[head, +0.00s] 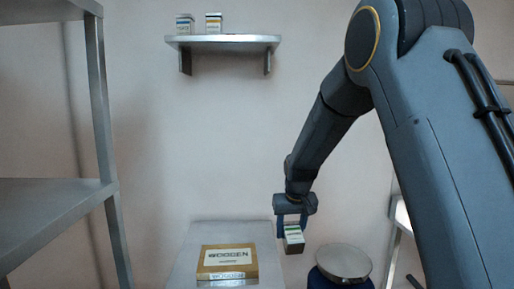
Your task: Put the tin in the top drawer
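My gripper (292,224) points down near the lower middle of the head view. Its blue fingers are shut on a small tin (294,241) with a white and green label and a dark lower part. The tin hangs slightly tilted in the air between a brown box and a round-topped blue container. No drawer front can be made out in this view.
The brown lettered box (227,262) lies on a pale grey top (237,232). The blue container with a round metal top (343,262) stands to the right. Two more tins sit on a wall shelf (222,39). A metal rack (103,120) stands at left.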

